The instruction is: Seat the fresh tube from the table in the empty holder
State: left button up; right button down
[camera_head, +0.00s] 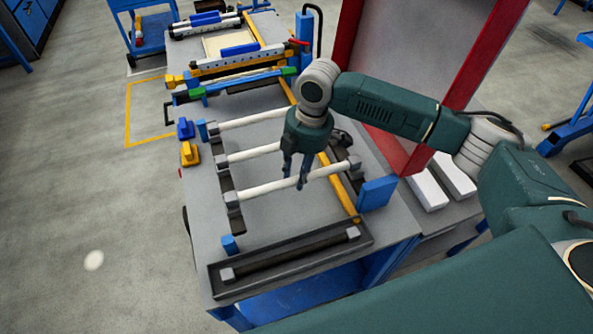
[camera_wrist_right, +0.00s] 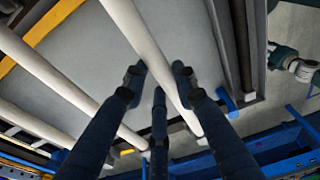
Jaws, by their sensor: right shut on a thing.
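My right gripper (camera_head: 303,182) points down and is shut on the nearest of three white tubes (camera_head: 263,190). In the right wrist view this tube (camera_wrist_right: 142,35) passes between the fingers (camera_wrist_right: 158,92). Its ends lie at the grey end blocks of the left and right rails; I cannot tell whether it is seated in them or just above. Two other white tubes, a middle one (camera_head: 252,154) and a far one (camera_head: 252,118), lie parallel behind it. At the table's front, a long dark tray (camera_head: 290,262) has a grey block at each end and no white tube between them. My left gripper is not in view.
A blue block (camera_head: 377,194) stands right of the held tube. Blue and yellow pieces (camera_head: 189,152) sit at the table's left edge. A clamped rail assembly (camera_head: 240,65) fills the back. A red-framed panel (camera_head: 420,80) rises behind my right arm. The tabletop between tube and tray is clear.

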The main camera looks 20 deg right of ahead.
jog(key=shift+f, duration=0.3)
dwell(0.5)
jog(key=c, duration=1.3)
grip_release()
